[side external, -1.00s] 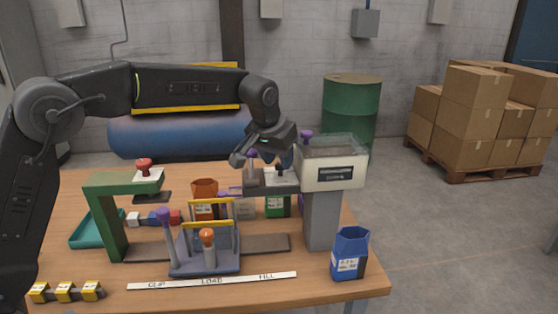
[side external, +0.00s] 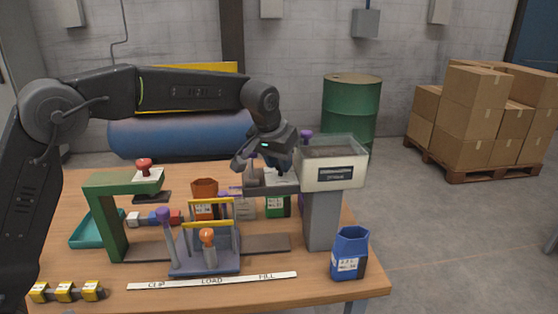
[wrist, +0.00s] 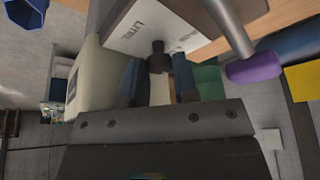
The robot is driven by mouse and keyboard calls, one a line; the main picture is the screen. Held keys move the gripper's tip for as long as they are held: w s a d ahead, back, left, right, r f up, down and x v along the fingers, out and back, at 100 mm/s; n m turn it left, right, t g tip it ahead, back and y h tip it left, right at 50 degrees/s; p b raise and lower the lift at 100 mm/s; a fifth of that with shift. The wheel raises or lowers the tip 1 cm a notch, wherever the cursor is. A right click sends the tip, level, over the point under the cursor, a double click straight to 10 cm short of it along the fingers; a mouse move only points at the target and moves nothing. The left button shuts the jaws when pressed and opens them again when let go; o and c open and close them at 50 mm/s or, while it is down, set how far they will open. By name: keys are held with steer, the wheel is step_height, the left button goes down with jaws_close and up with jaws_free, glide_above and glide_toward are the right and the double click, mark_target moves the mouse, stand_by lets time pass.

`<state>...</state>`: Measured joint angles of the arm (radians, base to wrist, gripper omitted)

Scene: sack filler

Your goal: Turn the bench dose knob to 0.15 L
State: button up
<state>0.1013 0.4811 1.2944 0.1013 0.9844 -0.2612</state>
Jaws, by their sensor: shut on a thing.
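The dose knob (wrist: 158,57) is a small dark knob standing on a white dial plate (wrist: 150,28) with lettering that reads like "LITRE". The scale figures and pointer cannot be read. The plate also shows in the side external view (side external: 287,178), below my gripper (side external: 270,165), on the filler beside the hopper. In the wrist view my gripper (wrist: 157,80) has its two blue-grey fingers on either side of the knob, shut on it. In the side external view the gripper largely hides the knob.
The cream hopper (side external: 334,175) stands close to the right of my gripper. Purple-topped levers (side external: 164,214) and a rack (side external: 205,262) stand in front. A blue sack (side external: 350,252) is at the bench's right, and a green press frame (side external: 112,220) at its left.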

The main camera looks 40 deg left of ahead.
steer(key=shift+m, duration=0.3)
steer(key=m, duration=0.2)
steer(key=m+h, duration=0.1)
steer(key=m, duration=0.1)
steer(key=m+h, duration=0.1)
steer(key=shift+a+m, duration=0.25)
steer(key=shift+m, duration=0.15)
steer(key=m+h, duration=0.1)
steer(key=m, duration=0.1)
steer(key=m+g+h, duration=0.1)
steer(key=m, duration=0.2)
steer(key=shift+w+g, duration=0.15)
steer(key=shift+g, duration=0.15)
steer(key=shift+a+r+m, duration=0.1)
steer(key=shift+m, duration=0.2)
steer(key=o, duration=0.6)
steer(key=shift+o, duration=0.2)
steer(key=v, duration=1.3)
steer(key=shift+a+r, duration=0.2)
steer(key=shift+r, duration=0.1)
